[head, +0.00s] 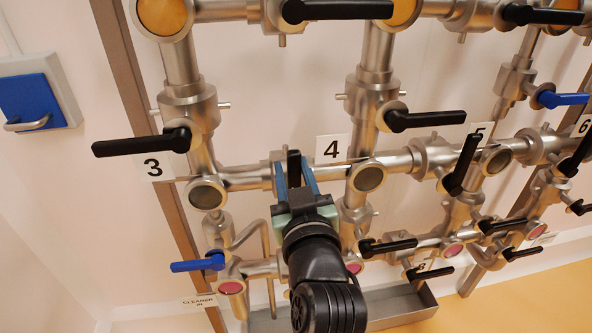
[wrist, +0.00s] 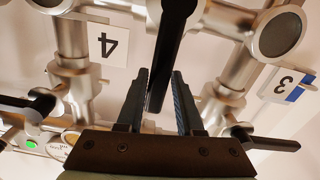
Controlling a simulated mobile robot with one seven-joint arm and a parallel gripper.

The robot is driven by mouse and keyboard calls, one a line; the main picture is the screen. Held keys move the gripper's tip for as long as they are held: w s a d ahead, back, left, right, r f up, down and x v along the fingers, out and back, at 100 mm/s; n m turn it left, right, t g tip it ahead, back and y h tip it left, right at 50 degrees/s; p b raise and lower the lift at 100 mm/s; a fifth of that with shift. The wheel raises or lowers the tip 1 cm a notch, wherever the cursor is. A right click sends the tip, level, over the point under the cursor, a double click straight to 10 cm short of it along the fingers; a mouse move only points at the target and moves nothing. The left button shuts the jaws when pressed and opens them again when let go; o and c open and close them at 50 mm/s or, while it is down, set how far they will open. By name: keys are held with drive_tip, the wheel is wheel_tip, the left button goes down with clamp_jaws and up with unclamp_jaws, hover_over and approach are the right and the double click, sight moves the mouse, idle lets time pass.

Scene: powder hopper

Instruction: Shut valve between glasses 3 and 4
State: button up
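Sight glass 3 (head: 207,193) and sight glass 4 (head: 367,176) sit on one horizontal pipe. The valve between them has a black lever handle (head: 294,160), which appears to stand across the pipe; the valve body is partly hidden by my gripper. My gripper (head: 293,172) is at this handle. In the wrist view, which is upside down, the black handle (wrist: 172,40) runs down between the two fingers of my gripper (wrist: 160,76). The fingers are apart on either side of it, with small gaps visible.
Label 3 (head: 155,166) and label 4 (head: 333,148) mark the glasses. A black handle (head: 140,144) lies up and left, another (head: 425,120) up and right. A blue handle (head: 198,264) is at lower left. Pipes crowd the space around my gripper; a metal trough (head: 400,304) runs below.

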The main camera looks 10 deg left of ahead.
drive_tip(key=o, duration=0.4)
drive_tip(key=shift+s+a, duration=0.25)
drive_tip(key=shift+a, duration=0.5)
drive_tip(key=shift+c, duration=0.2)
drive_tip(key=shift+d, duration=0.1)
drive_tip(key=shift+d, duration=0.1)
drive_tip(key=shift+d, duration=0.1)
drive_tip(key=b+v, duration=0.1)
drive_tip(key=v, duration=1.1)
drive_tip(key=shift+s+b, duration=0.4)
drive_tip(key=shift+d+r, duration=0.15)
